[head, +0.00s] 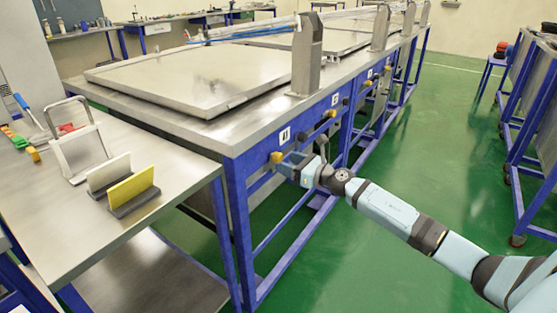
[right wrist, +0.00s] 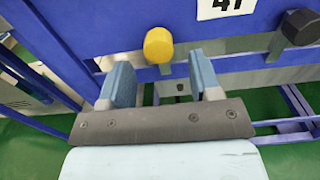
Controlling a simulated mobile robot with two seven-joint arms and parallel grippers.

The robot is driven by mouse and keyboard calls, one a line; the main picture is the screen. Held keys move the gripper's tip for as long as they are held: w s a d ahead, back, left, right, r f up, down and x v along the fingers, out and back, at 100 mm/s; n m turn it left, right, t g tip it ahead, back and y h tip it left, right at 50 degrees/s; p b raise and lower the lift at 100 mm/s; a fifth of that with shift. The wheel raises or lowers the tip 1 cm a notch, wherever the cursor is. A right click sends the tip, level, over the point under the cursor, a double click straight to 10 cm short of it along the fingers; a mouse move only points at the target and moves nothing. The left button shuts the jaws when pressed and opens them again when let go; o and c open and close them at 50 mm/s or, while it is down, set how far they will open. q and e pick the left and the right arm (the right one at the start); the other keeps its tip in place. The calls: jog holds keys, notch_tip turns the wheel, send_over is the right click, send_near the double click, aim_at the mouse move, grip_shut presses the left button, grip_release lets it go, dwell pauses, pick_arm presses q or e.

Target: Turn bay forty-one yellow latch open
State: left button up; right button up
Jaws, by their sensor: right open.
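The yellow latch (head: 276,158) is a rounded knob on the blue front rail of the bench, just left of a white number label (head: 285,134). In the right wrist view the yellow latch (right wrist: 158,45) shows beside a label reading 41 (right wrist: 225,6), cut off at the top. My right gripper (head: 287,164) is at the bench front, close to the latch. Its two blue fingers are apart, and between them in the right wrist view (right wrist: 162,76) nothing is held. The latch appears just beyond the fingertips; contact cannot be told. My left gripper is not in view.
A black knob (right wrist: 300,27) is right of the label. Another yellow latch (head: 331,114) sits farther along the rail. A metal lid (head: 190,75) lies closed on the bench. A side table (head: 60,215) with panels and tools stands at left.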

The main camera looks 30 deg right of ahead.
aim_at(278, 159)
jog(key=shift+x, duration=2.15)
jog(key=c, duration=0.9)
